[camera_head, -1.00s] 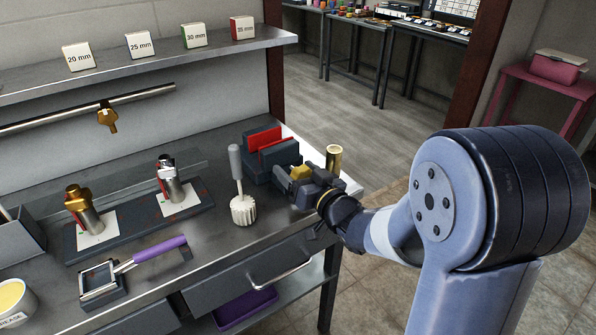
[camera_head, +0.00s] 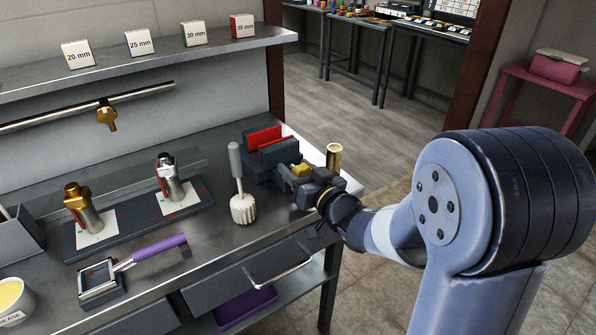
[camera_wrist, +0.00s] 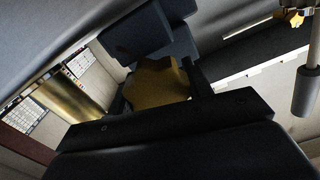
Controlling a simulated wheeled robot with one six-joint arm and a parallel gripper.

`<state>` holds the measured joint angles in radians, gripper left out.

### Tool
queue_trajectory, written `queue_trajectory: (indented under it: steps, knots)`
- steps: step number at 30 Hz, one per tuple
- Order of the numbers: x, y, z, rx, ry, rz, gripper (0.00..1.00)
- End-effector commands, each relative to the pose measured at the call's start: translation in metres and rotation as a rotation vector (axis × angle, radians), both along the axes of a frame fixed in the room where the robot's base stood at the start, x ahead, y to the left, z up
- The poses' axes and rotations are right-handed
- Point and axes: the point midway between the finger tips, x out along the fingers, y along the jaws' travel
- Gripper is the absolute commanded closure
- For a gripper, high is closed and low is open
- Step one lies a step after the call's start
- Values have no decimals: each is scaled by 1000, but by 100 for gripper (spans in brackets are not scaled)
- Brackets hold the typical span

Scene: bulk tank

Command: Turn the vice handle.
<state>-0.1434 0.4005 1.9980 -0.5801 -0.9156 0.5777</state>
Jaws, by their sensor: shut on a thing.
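The vice (camera_head: 268,150) is a dark block with red jaw faces at the right end of the steel bench. Its handle (camera_head: 301,170) is a yellow, brass-coloured knob on the side facing my arm. My gripper (camera_head: 299,178) is shut on this handle. In the wrist view the handle (camera_wrist: 158,83) sits between my dark fingers, with the vice body (camera_wrist: 147,35) just beyond it. Part of the handle is hidden by the fingers.
A brass cylinder (camera_head: 334,157) stands close to my gripper on the right. A white-headed brush with a grey handle (camera_head: 241,208) stands to the left.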

Motion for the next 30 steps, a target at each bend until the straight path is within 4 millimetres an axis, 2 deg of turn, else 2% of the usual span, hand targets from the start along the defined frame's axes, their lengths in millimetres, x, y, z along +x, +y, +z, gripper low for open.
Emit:
queue_trajectory:
  steps: [18, 30]
  knots:
    - [-1, 2, -2, -322, -221, 1, 75]
    - [-1, 2, -1, -421, -285, 1, 75]
